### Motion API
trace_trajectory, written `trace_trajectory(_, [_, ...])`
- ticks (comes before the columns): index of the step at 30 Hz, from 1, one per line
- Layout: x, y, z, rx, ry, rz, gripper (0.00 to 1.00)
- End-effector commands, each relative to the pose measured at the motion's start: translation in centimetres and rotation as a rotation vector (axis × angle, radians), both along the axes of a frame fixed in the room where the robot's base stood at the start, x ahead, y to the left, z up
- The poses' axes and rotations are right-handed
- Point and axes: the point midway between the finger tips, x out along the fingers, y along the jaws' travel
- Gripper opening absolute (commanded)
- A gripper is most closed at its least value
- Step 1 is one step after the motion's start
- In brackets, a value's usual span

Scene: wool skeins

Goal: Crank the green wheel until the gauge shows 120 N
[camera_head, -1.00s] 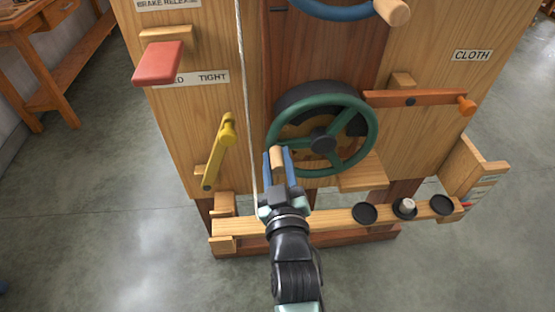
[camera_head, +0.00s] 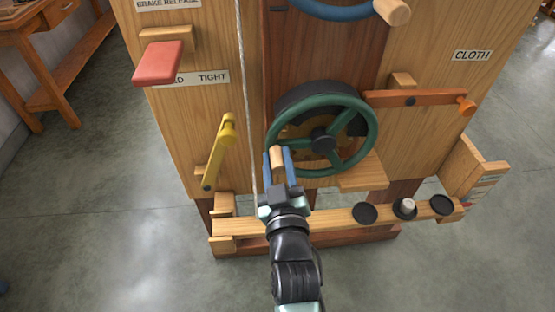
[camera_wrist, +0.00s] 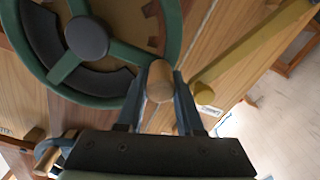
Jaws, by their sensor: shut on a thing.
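The green wheel (camera_head: 322,139), with a dark hub and several spokes, is mounted low on the front of the wooden machine in the head view. It also shows at the upper left of the wrist view (camera_wrist: 87,38). Its wooden crank knob (camera_head: 277,157) is at the lower left of the rim. My gripper (camera_head: 279,163) is shut on this knob; the wrist view shows the knob (camera_wrist: 159,80) between the two blue fingers. I see no readable gauge in either view.
A yellow lever (camera_head: 219,152) stands left of the wheel, and an orange lever (camera_head: 418,98) is at its upper right. A pale cord (camera_head: 247,105) runs down close to my gripper's left. A wooden rail (camera_head: 330,216) with black discs lies below. A red paddle (camera_head: 159,63) juts out upper left.

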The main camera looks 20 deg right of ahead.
Motion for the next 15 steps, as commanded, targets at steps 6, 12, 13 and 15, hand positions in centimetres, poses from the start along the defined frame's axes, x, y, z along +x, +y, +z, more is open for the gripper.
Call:
trace_trajectory(6, [0.0, 0.0, 0.0, 0.0, 0.0, 0.0, 0.0])
trace_trajectory(12, [0.0, 0.0, 0.4, 0.019, -0.006, 0.0, 0.0])
trace_trajectory(13, [0.0, 0.0, 0.7, 0.035, -0.01, 0.0, 0.0])
trace_trajectory(15, [0.0, -0.1, 1.2, 0.075, -0.022, 0.0, 0.0])
